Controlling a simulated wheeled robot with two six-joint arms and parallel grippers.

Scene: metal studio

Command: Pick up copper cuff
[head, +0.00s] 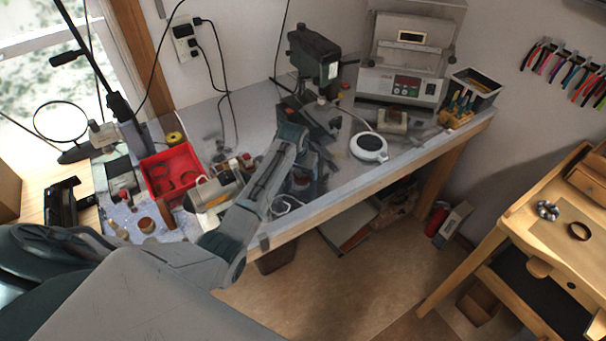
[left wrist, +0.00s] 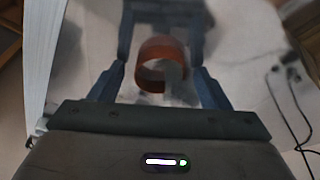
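The copper cuff (left wrist: 150,75) is a reddish-brown ring. In the left wrist view it lies between the two fingers of my left gripper (left wrist: 160,45), one finger on each side. In the head view my left gripper (head: 302,175) is low over the front part of the workbench, and the cuff is mostly hidden among the fingers. My right gripper is in neither view.
The workbench (head: 340,192) carries a red bin (head: 170,172) on the left, a drill press (head: 314,62) behind the gripper and a round white dish (head: 369,147) to its right. A wooden bench (head: 535,235) at right holds a silver bracelet (head: 547,210) and a dark ring (head: 580,231).

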